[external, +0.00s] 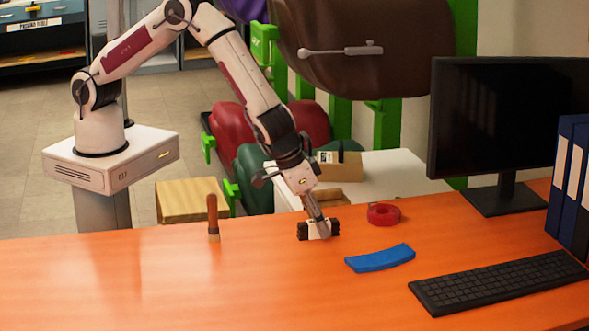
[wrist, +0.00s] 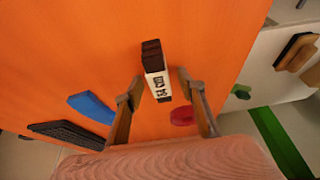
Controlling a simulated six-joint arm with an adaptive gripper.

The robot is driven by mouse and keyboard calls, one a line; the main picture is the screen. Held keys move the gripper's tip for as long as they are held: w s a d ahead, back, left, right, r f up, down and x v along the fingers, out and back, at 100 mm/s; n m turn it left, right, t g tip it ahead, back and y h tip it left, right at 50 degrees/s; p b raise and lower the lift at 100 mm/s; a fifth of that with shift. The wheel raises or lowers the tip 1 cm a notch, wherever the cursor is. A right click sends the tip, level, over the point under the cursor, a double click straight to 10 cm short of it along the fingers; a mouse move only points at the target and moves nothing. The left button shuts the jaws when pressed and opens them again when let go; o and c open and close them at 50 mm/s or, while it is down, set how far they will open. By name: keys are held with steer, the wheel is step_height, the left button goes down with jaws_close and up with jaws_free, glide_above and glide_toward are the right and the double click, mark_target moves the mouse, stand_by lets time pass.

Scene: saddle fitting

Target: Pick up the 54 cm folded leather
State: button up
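The 54 cm folded leather (external: 304,231) is a small dark brown roll with a white band, lying on the orange table near its far edge. In the wrist view, the band of the leather (wrist: 157,84) reads "54 cm". My gripper (external: 318,222) points down at it from above. In the wrist view, the fingers of my gripper (wrist: 160,88) are apart, one on each side of the leather's near part, with orange table showing between each finger and the leather. I cannot tell the exact height of the fingertips over the table.
A red ring (external: 384,214) and a blue curved piece (external: 380,258) lie right of the leather. A wooden-handled tool (external: 213,219) stands to the left. A keyboard (external: 500,282), monitor (external: 505,125) and binders (external: 568,185) fill the right side. The table's left front is clear.

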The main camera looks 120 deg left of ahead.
stand_by(0.4)
jaws_close()
steer(key=shift+r, duration=0.15)
steer(key=shift+r, duration=4.85)
